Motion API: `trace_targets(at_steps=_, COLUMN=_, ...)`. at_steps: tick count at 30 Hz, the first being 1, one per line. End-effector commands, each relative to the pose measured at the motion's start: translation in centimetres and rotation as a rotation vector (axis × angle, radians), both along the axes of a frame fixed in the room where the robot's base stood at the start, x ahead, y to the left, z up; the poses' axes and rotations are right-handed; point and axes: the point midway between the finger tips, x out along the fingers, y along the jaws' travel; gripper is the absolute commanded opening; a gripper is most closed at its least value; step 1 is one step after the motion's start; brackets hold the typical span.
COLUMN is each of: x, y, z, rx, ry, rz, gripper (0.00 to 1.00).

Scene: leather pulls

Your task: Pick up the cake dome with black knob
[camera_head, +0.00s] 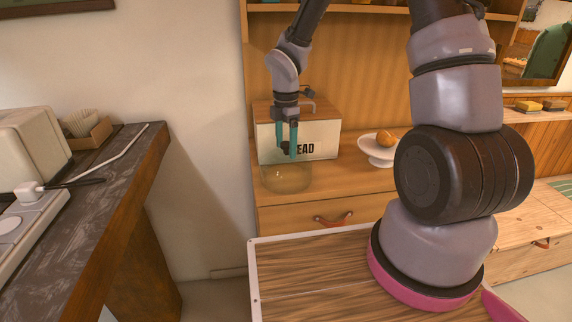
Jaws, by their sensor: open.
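A clear glass dome (286,180) sits on the wooden cabinet top, in front of the bread box.
A cream bread box (325,138) with a wooden lid stands right behind my gripper. A white cake stand (376,151) with a round orange-brown item (387,140) stands to the right. The cabinet's front edge is close to the dome. A dark counter (110,165) is at left.

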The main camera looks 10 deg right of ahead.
Motion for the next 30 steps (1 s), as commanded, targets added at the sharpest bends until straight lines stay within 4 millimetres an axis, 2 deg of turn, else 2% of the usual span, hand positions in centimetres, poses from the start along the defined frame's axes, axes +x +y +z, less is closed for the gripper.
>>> trace_targets(at_steps=1, x=-0.09, y=-0.02, z=-0.14, rx=0.000, ry=0.003, rz=0.001, gripper=0.16)
trace_targets(at_steps=2, x=-0.10, y=-0.03, z=-0.16, rx=0.000, ry=0.003, rz=0.001, gripper=0.04)
trace_targets(at_steps=3, x=-0.12, y=-0.03, z=-0.18, rx=0.000, ry=0.003, rz=0.002, gripper=0.00)
trace_targets(at_steps=30, x=-0.42, y=-0.24, z=-0.51, rx=-0.004, ry=0.013, rz=0.001, gripper=0.00)
